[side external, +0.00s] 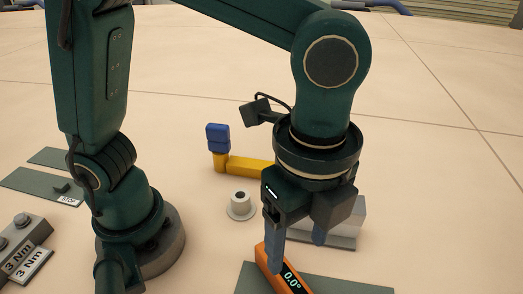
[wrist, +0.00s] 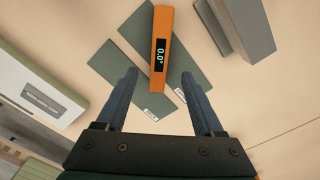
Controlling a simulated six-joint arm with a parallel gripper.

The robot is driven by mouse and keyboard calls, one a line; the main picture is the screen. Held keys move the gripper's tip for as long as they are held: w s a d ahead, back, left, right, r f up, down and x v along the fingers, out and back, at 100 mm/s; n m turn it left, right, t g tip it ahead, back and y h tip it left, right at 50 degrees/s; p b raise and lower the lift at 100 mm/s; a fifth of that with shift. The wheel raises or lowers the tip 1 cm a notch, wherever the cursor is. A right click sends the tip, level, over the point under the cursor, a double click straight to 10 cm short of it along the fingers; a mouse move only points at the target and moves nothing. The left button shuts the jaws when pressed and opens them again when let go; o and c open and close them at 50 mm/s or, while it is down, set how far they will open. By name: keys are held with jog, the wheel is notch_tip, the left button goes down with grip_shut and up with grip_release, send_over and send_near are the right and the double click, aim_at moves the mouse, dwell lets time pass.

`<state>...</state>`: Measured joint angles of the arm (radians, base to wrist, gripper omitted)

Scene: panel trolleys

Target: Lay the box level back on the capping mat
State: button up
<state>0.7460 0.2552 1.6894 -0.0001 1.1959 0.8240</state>
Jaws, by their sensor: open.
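The box level is an orange bar with a dark display reading 0.0°. It shows at the bottom edge of the side view (side external: 265,259), partly cut off, and upper middle in the wrist view (wrist: 162,22). A green mat (side external: 350,286) also shows in the side view. My gripper (side external: 297,256) is open and empty, its fingers (wrist: 159,75) on either side of the level's near end, apparently not touching it.
A grey block (side external: 347,222) stands behind my gripper, also upper right in the wrist view (wrist: 245,28). A white collar (side external: 240,206) and a yellow bar with blue end (side external: 248,166) stand behind. Blocks marked 3 Nm (side external: 25,262) and a STOP mat (side external: 40,188) are left.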

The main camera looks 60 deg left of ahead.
jog(key=a+r+n+t, duration=0.1)
jog(key=a+n+t, duration=0.1)
jog(key=a+n, duration=0.6)
jog(key=s+a+r+n+t, duration=0.1)
jog(key=a+r+n+t, duration=0.1)
jog(key=a+n, duration=0.7)
jog(key=shift+n+t, duration=0.5)
jog(key=shift+t, duration=0.3)
jog(key=shift+s+a, duration=0.1)
